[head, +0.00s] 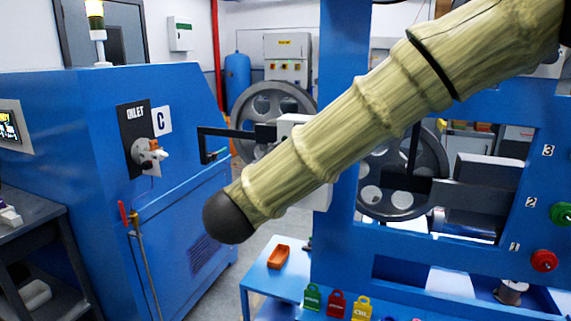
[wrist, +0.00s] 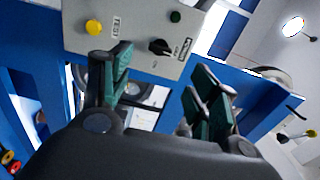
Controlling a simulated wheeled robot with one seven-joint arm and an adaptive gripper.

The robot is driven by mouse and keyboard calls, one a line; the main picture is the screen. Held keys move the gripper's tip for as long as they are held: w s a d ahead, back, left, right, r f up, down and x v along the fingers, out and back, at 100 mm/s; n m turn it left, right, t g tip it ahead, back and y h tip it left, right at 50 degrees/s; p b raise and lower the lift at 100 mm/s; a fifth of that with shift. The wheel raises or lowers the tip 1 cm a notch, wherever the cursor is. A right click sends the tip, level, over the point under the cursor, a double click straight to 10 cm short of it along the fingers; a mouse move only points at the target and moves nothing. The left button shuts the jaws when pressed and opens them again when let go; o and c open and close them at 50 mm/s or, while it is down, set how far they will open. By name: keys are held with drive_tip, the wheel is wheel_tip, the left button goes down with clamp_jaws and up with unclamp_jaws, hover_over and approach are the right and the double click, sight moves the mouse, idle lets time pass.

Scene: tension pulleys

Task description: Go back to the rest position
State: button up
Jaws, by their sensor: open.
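My gripper (wrist: 160,92) shows in the wrist view with its two green-padded fingers spread wide apart. Nothing is between the fingers. Beyond them is a grey control box with a yellow button (wrist: 94,27), a black rotary switch (wrist: 159,47) and a green button (wrist: 176,16). The fingertips overlap the box's lower edge in the picture; I cannot tell how far apart they are. In the head view my arm crosses from the upper right to the centre left, and my gripper is not visible there.
A blue frame (head: 340,235) with spoked pulleys (head: 270,103) stands behind my arm. A blue machine (head: 95,95) with a valve is on the left. Floor shows between machine and table.

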drive_tip(key=w+d+f+n+g+y, duration=0.15)
drive_tip(key=f+n, duration=0.25)
drive_tip(key=f, duration=0.8)
drive_tip(key=d+f+n+g+y, duration=0.1)
drive_tip(key=d+f+n+y, duration=0.15)
drive_tip(key=f, duration=0.95)
drive_tip(key=s+d+f+n+g+y, duration=0.1)
drive_tip(key=s+d+f+n+g, duration=0.2)
drive_tip(key=f, duration=0.8)
drive_tip(key=s+d+f+n+g+y, duration=0.1)
drive_tip(key=s+d+f+n, duration=0.3)
drive_tip(key=f, duration=0.6)
drive_tip(key=s+d+f+n+g, duration=0.2)
drive_tip(key=s+d+f+g, duration=0.15)
drive_tip(key=s+f, duration=0.5)
drive_tip(key=s+d+f+n+g, duration=0.2)
drive_tip(key=s+d+f, duration=0.2)
drive_tip(key=s+f, duration=0.45)
drive_tip(key=s+d+f+n+g, duration=0.1)
drive_tip(key=s+d, duration=0.3)
drive_tip(key=s, duration=0.5)
drive_tip(key=s+d+f+n+g, duration=0.2)
drive_tip(key=s+d+f+g, duration=0.2)
drive_tip(key=s, duration=0.5)
drive_tip(key=shift+s, duration=0.2)
drive_tip(key=shift+n, duration=0.25)
